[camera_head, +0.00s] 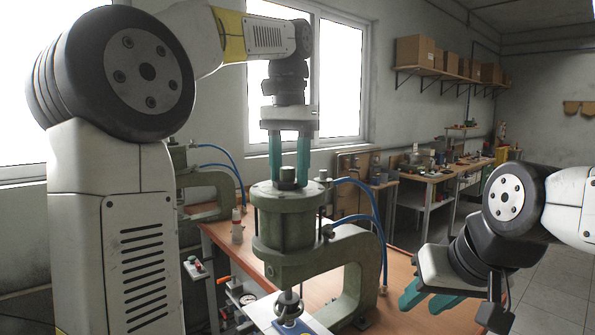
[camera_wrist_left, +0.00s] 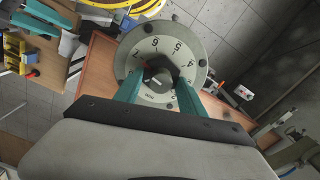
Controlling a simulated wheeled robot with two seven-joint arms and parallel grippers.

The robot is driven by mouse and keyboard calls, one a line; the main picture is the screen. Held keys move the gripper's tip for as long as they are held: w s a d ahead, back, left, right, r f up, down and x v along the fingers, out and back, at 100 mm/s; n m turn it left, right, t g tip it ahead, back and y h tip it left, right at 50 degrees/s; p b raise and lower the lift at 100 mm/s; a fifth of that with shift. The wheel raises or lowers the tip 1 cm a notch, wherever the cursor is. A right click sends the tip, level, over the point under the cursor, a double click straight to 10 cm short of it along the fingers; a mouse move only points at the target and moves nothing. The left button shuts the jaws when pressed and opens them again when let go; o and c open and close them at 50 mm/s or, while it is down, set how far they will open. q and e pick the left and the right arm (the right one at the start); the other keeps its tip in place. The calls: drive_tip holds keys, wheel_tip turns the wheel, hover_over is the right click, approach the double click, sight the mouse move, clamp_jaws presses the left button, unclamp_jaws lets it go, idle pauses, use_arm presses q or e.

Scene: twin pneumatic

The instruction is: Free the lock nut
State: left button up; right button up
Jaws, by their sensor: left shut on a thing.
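A green pneumatic press (camera_head: 288,222) stands on the table, with a round body and a curved frame. A small dark nut (camera_head: 287,174) sits at the centre of its top. My left gripper (camera_head: 289,180) points straight down, with its teal fingers shut on either side of the nut. My right gripper (camera_head: 428,298) is open and empty at the lower right, apart from the press.
Blue air hoses (camera_head: 376,215) curve along the press's right side. A second press (camera_head: 212,185) stands behind on the left. A white bottle (camera_head: 237,228) stands on the orange table (camera_head: 400,318). A workbench (camera_head: 440,175) with clutter lies at the back.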

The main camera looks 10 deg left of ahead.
use_arm(q)
drive_tip(key=shift+n, duration=1.1)
drive_tip(key=shift+a, duration=0.1)
drive_tip(key=o, duration=1.4)
drive_tip(key=shift+c, duration=0.2)
